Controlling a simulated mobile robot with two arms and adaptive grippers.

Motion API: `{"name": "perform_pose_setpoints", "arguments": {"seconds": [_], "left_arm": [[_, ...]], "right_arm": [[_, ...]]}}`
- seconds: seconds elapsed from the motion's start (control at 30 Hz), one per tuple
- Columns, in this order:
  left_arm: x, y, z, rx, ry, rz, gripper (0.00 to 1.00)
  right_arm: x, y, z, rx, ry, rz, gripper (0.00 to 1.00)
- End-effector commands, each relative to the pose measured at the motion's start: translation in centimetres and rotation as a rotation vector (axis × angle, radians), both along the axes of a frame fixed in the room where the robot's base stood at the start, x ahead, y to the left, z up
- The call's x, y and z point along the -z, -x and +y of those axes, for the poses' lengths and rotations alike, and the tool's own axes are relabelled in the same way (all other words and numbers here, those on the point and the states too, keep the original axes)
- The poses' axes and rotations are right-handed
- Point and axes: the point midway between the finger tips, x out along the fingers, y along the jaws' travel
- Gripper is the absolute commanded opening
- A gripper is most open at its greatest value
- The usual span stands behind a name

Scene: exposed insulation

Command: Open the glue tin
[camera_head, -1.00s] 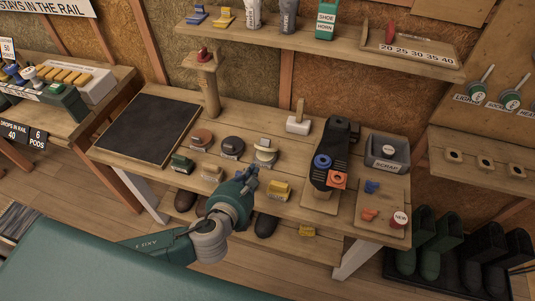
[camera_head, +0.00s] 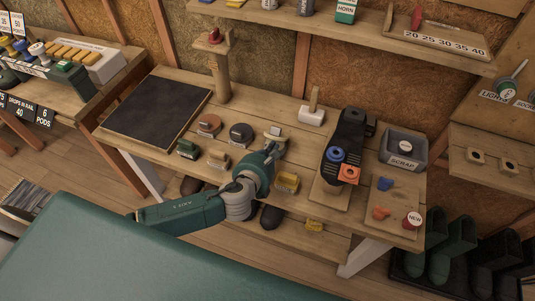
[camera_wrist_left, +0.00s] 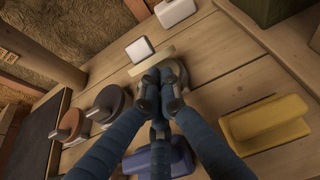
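Three round tins stand in a row on the bench: a reddish-brown one (camera_head: 209,125), a dark one (camera_head: 241,135) and a grey one with a pale bar across its top (camera_wrist_left: 150,61). I cannot read a label to tell which is the glue tin. My left gripper (camera_head: 271,152) is at the grey tin and covers most of it in the head view. In the left wrist view its fingertips (camera_wrist_left: 160,85) are close together over that tin, just by the bar. Whether they hold the bar is hidden. My right gripper is out of view.
A yellow block (camera_head: 287,182) lies close on the right of my gripper. A white-headed mallet (camera_head: 312,114), a black stand (camera_head: 346,140) and a scrap bin (camera_head: 403,147) stand further right.

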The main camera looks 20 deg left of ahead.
Motion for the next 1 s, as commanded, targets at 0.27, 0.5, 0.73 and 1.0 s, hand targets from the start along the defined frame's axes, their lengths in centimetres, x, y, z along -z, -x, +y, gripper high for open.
{"name": "perform_pose_setpoints", "arguments": {"seconds": [0.27,0.5,0.73,1.0], "left_arm": [[0.6,-1.4,-0.1,0.000,0.000,0.000,0.00],[0.6,-1.3,-0.1,0.000,0.001,0.000,0.00],[-0.1,-1.8,-0.1,0.000,0.001,0.021,0.00],[-0.3,-2.3,-0.1,0.000,0.000,0.066,0.00]], "right_arm": [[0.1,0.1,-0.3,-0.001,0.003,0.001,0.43],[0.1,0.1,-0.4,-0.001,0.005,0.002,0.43],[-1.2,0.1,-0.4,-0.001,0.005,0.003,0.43],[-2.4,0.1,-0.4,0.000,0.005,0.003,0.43]]}}
